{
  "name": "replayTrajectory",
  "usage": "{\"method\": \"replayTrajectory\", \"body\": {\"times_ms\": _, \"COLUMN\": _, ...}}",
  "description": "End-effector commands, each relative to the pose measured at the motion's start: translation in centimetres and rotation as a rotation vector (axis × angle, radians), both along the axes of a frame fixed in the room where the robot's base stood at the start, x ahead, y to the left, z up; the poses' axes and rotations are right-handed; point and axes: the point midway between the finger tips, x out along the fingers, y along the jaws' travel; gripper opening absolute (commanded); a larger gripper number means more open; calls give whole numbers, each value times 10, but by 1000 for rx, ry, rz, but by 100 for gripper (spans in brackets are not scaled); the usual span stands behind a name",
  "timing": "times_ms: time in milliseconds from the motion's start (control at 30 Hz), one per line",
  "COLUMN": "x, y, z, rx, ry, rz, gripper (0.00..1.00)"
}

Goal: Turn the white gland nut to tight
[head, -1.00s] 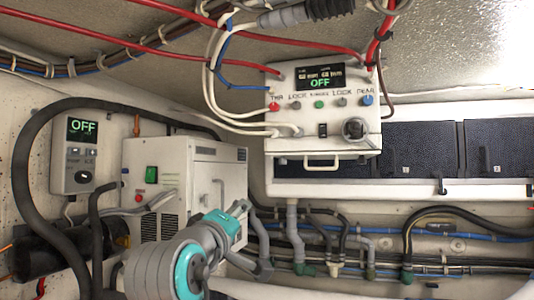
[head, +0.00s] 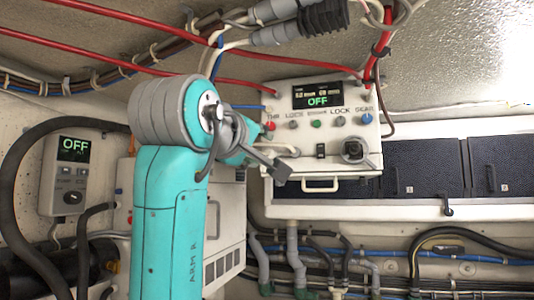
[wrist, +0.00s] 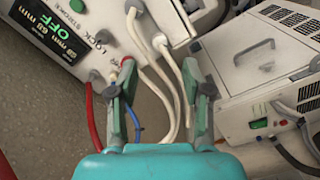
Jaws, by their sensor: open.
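The white control box (head: 335,135) is mounted on the wall, its display reading OFF. In the wrist view several pale cable fittings sit along the edge of the box (wrist: 58,45). A whitish fitting (wrist: 160,42) on a white cable looks like the white gland nut; its tightness cannot be read. My gripper (wrist: 160,88) is open, its two green-grey fingers spread apart. White cables pass between or behind the fingers, and nothing is clamped. The fitting shows beyond the fingertips, apart from them. In the head view my arm hides part of the box's left side.
A white vented unit (wrist: 265,55) with a handle and green switch is at the right of the wrist view. Red cables (head: 180,30) cross overhead. A small OFF controller (head: 70,170) hangs at left. Dark panels (head: 425,160) and lower hoses (head: 450,255) are at right.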

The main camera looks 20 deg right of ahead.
Motion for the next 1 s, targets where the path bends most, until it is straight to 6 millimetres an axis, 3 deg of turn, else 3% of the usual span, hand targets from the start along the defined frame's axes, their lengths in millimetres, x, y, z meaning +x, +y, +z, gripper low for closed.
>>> {"method": "replayTrajectory", "body": {"times_ms": 200, "x": 31, "y": -24, "z": 0, "rx": 0, "ry": 0, "rz": -2, "gripper": 49}}
{"method": "replayTrajectory", "body": {"times_ms": 400, "x": 50, "y": -37, "z": 0, "rx": 0, "ry": -2, "rz": -2, "gripper": 49}}
{"method": "replayTrajectory", "body": {"times_ms": 800, "x": 56, "y": -40, "z": 0, "rx": 0, "ry": -2, "rz": 0, "gripper": 49}}
{"method": "replayTrajectory", "body": {"times_ms": 833, "x": 56, "y": -40, "z": 0, "rx": 0, "ry": -2, "rz": 0, "gripper": 47}}
{"method": "replayTrajectory", "body": {"times_ms": 1000, "x": 56, "y": -41, "z": 0, "rx": 0, "ry": -2, "rz": 0, "gripper": 4}}
